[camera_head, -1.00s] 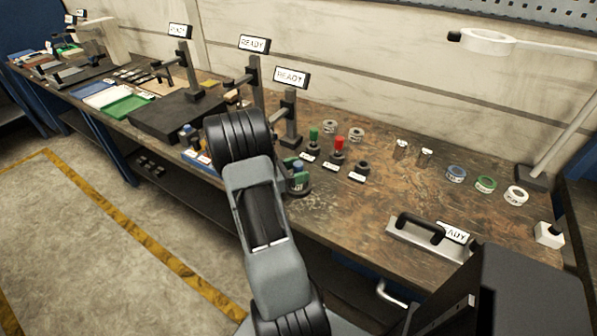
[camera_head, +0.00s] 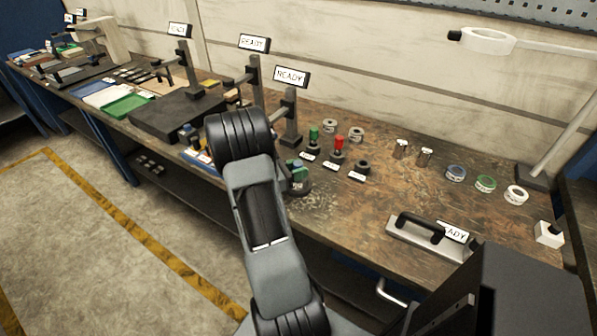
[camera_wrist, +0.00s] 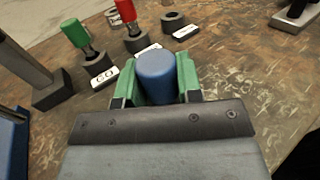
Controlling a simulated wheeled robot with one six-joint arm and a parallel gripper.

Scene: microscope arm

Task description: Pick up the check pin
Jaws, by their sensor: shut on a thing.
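The check pin appears to be the blue-topped cylinder (camera_wrist: 156,72) between my green fingers in the wrist view. Its blue top also shows small in the head view (camera_head: 297,165). My gripper (camera_wrist: 157,84) is shut on it, with one green finger at each side.
Behind stand a green-handled pin (camera_wrist: 77,34), a red-handled pin (camera_wrist: 127,13) and an empty dark holder (camera_wrist: 174,21). A dark post (camera_wrist: 38,70) stands left of the gripper. The bench (camera_head: 360,210) is clear to the right, up to a handled plate (camera_head: 425,238).

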